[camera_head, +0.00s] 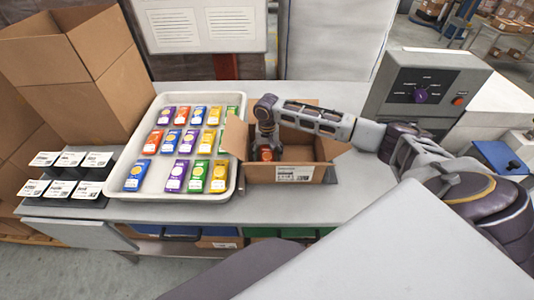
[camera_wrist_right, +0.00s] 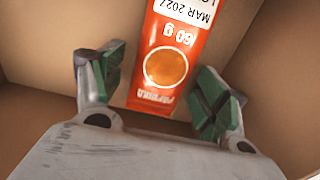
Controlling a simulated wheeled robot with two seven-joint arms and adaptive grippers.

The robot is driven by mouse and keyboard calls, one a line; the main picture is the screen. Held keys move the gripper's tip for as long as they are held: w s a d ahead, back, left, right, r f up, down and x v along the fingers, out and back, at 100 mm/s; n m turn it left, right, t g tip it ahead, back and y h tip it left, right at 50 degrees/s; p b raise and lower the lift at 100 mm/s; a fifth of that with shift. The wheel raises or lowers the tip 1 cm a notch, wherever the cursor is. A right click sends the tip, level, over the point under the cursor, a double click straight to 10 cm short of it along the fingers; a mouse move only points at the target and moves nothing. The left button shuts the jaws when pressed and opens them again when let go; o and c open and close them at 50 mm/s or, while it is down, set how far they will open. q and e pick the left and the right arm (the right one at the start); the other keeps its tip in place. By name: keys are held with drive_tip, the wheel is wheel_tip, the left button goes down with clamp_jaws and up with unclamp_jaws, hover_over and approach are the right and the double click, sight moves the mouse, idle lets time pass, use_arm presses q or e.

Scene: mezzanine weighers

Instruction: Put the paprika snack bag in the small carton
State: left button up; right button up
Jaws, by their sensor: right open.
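The small carton (camera_head: 288,173) stands open on the table, right of the white tray. The paprika snack bag (camera_wrist_right: 164,62) is orange-red with a round orange window and lies inside the carton, against the cardboard, in the right wrist view. A bit of it also shows in the head view (camera_head: 266,154). My right gripper (camera_wrist_right: 160,85) reaches down into the carton. Its green-padded fingers are open, one on each side of the bag, with gaps between them and the bag. In the head view the fingertips are hidden by the carton and wrist. My left gripper is not in view.
A white tray (camera_head: 236,190) holds rows of purple, blue, yellow, green and orange bags. Label cards (camera_head: 72,158) stand at the left, with a tall open carton (camera_head: 80,65) behind. A grey control box (camera_head: 425,88) stands right. The table right of the small carton is clear.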

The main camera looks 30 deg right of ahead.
sight(267, 152)
drive_tip(key=shift+r, duration=0.1)
wheel_tip(267, 152, up, 12)
drive_tip(key=shift+b, duration=0.35)
idle(0.4)
